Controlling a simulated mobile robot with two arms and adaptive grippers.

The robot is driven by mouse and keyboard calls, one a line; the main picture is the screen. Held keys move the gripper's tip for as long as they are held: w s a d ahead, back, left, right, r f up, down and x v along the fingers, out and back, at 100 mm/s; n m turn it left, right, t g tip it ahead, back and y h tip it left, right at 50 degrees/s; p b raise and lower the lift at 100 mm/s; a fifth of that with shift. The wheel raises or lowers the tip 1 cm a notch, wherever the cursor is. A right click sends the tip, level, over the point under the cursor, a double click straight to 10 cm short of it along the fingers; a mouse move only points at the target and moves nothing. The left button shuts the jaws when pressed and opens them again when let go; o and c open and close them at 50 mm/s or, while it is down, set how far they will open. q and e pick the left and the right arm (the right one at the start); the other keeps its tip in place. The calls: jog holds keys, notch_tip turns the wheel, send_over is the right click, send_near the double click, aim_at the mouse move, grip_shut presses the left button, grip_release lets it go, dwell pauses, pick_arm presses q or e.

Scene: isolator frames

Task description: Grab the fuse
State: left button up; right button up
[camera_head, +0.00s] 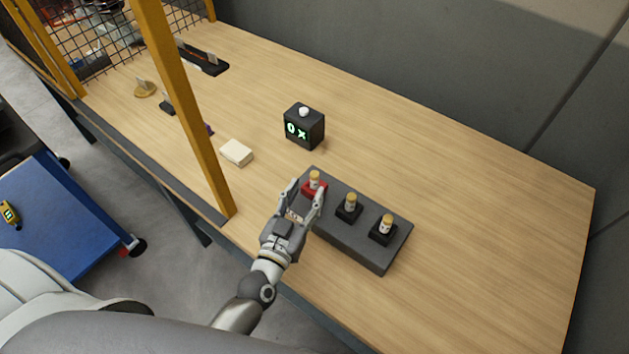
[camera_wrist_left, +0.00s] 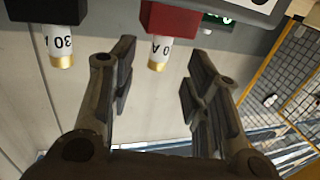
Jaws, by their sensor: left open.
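Several fuses with gold caps stand in holders on a dark grey block on the table (camera_head: 505,262). The leftmost fuse (camera_head: 314,179) is in a red holder (camera_head: 308,192); the middle fuse (camera_head: 351,202) and right fuse (camera_head: 386,223) are in black holders. My left gripper (camera_head: 305,190) is open at the red holder, its fingers on either side. In the left wrist view, the fuse in the red holder (camera_wrist_left: 158,52) lies ahead between the open fingers (camera_wrist_left: 160,85), apart from both. My right gripper is not visible.
A black box with a green display (camera_head: 304,127) stands behind the block. A cream block (camera_head: 237,152) lies left of it. A yellow post (camera_head: 180,105) rises at the table's front edge, left of my arm. The table's right side is clear.

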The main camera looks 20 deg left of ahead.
aim_at(313, 181)
pick_arm(q)
jog(key=w, duration=0.4)
jog(key=shift+w+d+r+p, duration=0.1)
jog(key=shift+w+d+p, duration=0.15)
jog(key=shift+w+p, duration=0.05)
jog(key=shift+c, duration=0.4)
grip_shut()
